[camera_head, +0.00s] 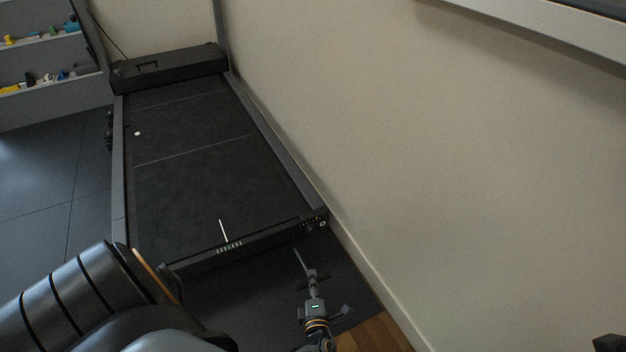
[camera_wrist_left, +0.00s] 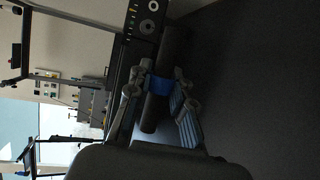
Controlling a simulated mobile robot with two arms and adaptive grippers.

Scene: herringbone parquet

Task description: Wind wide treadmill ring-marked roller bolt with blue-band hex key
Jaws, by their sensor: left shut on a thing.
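The treadmill (camera_head: 200,130) lies along the wall, with its near end toward me. At its near right corner is a dark end plate (camera_head: 313,222) with a pale round bolt (camera_head: 322,223). The plate also shows in the left wrist view (camera_wrist_left: 145,20), with a ringed bolt head (camera_wrist_left: 147,27). My left gripper (camera_head: 313,284) is shut on the hex key, whose thin grey rod (camera_head: 300,262) points up toward the plate, apart from it. In the left wrist view the key's blue band (camera_wrist_left: 160,85) sits between my left fingers. My right gripper is not clearly seen.
The wall (camera_head: 450,170) and its skirting run close along the right of the treadmill. Shelves (camera_head: 45,60) with small items stand at the far left. Dark mat lies in front of the treadmill, with parquet (camera_head: 375,335) at its edge.

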